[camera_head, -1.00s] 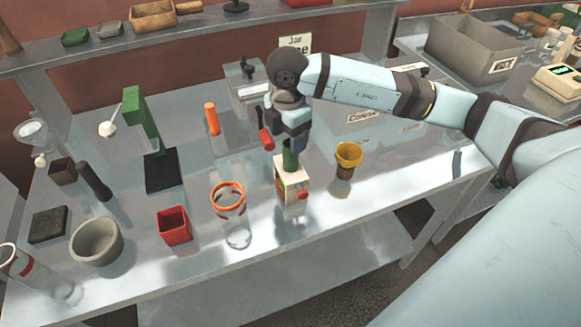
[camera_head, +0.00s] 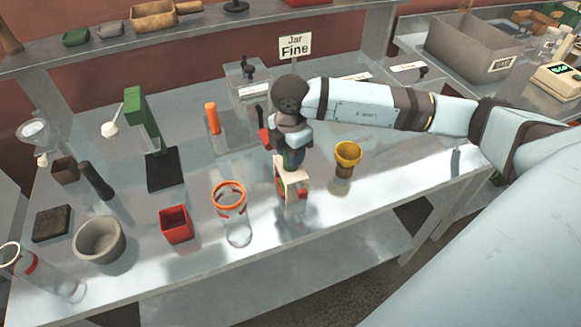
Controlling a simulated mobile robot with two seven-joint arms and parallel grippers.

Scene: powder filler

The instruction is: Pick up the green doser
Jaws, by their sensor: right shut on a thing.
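The green doser (camera_head: 293,159) is a small dark green piece at the top of a white box-like unit (camera_head: 281,178) with a green and red front, near the front middle of the table. My right gripper (camera_head: 292,151) comes from above and is shut on the green doser. The gripper and wrist hide most of the doser's upper part. The doser is upright and still at the white unit; I cannot tell whether it is touching it. My left gripper is not in view.
A yellow-topped cup (camera_head: 348,154) stands close on the right. An orange-rimmed glass jar (camera_head: 231,207) and a red square cup (camera_head: 175,224) stand on the left. A green stand (camera_head: 138,113) and an orange-handled piece (camera_head: 211,117) are behind.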

